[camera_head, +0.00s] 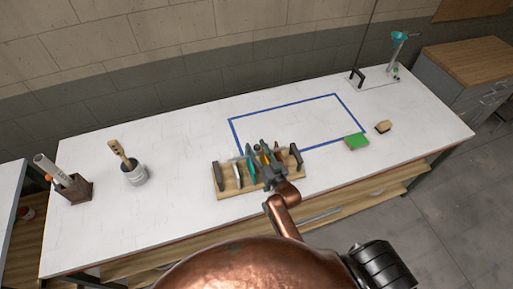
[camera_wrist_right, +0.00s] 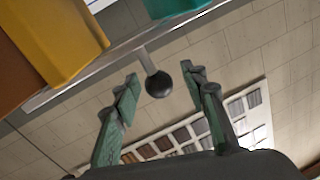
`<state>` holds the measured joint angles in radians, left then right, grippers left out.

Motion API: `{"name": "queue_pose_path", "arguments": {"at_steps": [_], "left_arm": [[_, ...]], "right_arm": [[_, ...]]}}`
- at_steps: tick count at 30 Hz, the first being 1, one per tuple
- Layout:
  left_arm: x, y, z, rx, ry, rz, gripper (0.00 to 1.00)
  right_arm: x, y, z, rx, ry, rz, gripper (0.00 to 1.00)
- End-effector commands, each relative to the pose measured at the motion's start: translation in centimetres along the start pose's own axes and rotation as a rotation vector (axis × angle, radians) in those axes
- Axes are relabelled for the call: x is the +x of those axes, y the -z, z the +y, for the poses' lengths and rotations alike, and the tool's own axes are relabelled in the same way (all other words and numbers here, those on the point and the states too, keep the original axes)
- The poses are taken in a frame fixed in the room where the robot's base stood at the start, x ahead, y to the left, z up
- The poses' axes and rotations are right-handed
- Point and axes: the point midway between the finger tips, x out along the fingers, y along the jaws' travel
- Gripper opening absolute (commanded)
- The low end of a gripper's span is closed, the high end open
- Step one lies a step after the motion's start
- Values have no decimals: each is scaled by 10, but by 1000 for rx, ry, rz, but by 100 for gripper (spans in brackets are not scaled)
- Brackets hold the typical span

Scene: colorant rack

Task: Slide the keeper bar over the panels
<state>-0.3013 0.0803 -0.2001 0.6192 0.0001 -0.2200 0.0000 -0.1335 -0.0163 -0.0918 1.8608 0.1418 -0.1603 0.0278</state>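The wooden rack (camera_head: 232,192) stands near the front edge of the white table, with dark end posts and several coloured panels standing in it. The right wrist view shows a yellow panel (camera_wrist_right: 62,40) and part of a teal panel (camera_wrist_right: 172,6) close up. The metal keeper bar (camera_wrist_right: 120,48) runs beside them, with a short stem ending in a black ball knob (camera_wrist_right: 159,84). My right gripper (camera_head: 268,172) is at the rack's front side. Its fingers (camera_wrist_right: 160,76) are open, one to each side of the knob, with visible gaps. My left gripper is not in view.
A blue taped rectangle (camera_head: 290,103) lies behind the rack. A green block (camera_head: 356,141) and a brush (camera_head: 383,127) are to the right. A can with a paintbrush (camera_head: 134,174) and a brown holder (camera_head: 76,190) stand to the left.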

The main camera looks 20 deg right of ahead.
Motion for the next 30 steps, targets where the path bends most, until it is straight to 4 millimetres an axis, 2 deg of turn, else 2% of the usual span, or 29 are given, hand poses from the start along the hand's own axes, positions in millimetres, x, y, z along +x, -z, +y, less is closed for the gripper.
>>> {"name": "queue_pose_path", "arguments": {"at_steps": [5, 15, 21, 25, 30], "left_arm": [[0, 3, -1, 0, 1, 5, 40], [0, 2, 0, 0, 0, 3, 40], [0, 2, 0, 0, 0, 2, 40], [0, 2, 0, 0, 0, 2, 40], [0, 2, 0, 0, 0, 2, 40]], "right_arm": [[-10, 0, 1, -1, -1, 0, 40], [-77, -1, 1, -1, -1, -3, 40], [-108, -1, 0, 0, 0, -2, 40], [-118, 0, 0, 0, 0, 0, 40], [-120, 0, 0, 0, 0, 0, 40]]}}
